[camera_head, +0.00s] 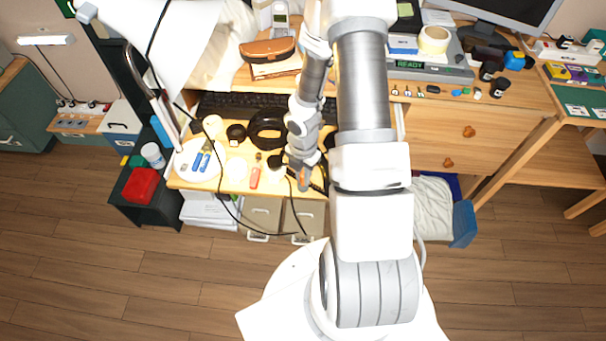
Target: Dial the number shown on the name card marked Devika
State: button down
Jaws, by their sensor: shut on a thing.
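My gripper (302,182) is at the end of my folded arm, low over the front edge of the desk. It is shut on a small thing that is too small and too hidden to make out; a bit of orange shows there. A pale handset with a small screen (281,17) stands at the back of the desk, left of my arm. A grey device with a lit display reading READY (430,70) sits right of my arm. I cannot make out a name card marked Devika, nor any number, in this view.
The wooden desk (460,112) carries a keyboard (240,104), a black ring-shaped coil (268,128), a brown case (267,50) and a tape roll (434,39). A white lamp (170,35) hangs over its left. Cables cross the front edge. The floor (120,270) in front is clear.

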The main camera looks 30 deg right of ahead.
jog(key=c, duration=0.8)
grip_release()
jog(key=shift+o, duration=0.2)
jog(key=shift+r, duration=0.1)
notch_tip(320, 180, up, 17)
jog(key=p, duration=0.6)
jog(key=shift+r, duration=0.15)
